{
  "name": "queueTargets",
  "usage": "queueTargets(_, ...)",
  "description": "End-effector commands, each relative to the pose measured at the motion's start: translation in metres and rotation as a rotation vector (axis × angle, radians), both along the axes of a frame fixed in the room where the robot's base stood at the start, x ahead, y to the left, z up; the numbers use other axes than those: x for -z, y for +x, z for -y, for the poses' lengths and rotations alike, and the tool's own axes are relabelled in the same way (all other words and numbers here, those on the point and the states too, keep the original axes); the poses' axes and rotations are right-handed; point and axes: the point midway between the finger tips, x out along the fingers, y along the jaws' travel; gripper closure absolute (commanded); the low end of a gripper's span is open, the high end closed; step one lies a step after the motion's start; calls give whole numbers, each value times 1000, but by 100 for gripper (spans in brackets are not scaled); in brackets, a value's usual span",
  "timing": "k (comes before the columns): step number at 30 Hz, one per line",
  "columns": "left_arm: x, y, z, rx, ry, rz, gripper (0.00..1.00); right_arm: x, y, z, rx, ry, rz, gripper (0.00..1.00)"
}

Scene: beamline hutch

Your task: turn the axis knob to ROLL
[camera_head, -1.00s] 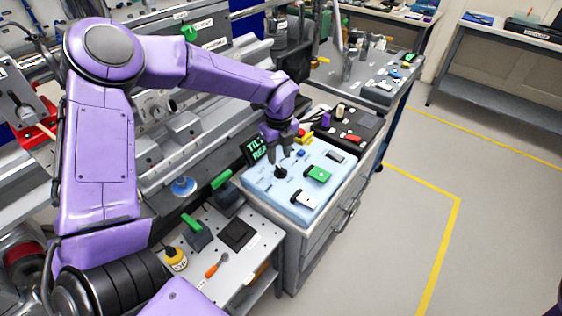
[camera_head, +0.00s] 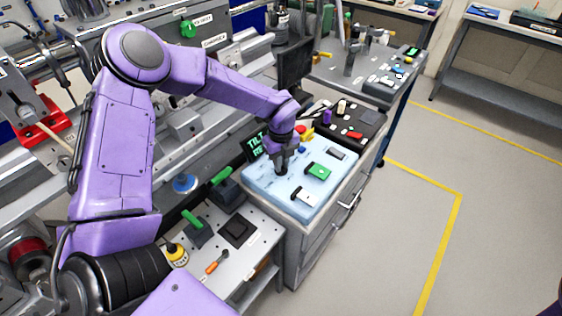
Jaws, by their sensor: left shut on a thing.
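The light blue control panel (camera_head: 262,183) lies on top of a grey drawer cabinet. My left gripper (camera_head: 281,170) points down at the panel's far left part and is shut on the black axis knob (camera_head: 281,174). The fingers hide most of the knob, so its pointer cannot be read. A dark display (camera_head: 257,143) behind the panel shows green text beginning "TILT"; my gripper and arm partly cover the rest. My right gripper is not in view.
A green switch (camera_head: 318,172) and a white-and-black switch (camera_head: 303,196) sit on the panel near the gripper. A black box (camera_head: 368,122) with coloured controls stands behind it. A lower perforated shelf (camera_head: 213,248) holds green-handled items. The floor at right is clear.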

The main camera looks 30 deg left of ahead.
Motion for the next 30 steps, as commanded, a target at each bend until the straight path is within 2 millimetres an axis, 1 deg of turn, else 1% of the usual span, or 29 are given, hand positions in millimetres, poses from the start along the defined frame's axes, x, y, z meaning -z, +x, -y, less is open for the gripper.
queueTargets(7, -1, 0, 0, 95, -2, 1, 100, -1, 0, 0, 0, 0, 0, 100)
queueTargets(21, -1, 1, 0, 458, -1, 2, 100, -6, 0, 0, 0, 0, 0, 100)
queueTargets(30, -2, 1, 0, 623, -1, 3, 100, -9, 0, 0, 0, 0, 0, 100)
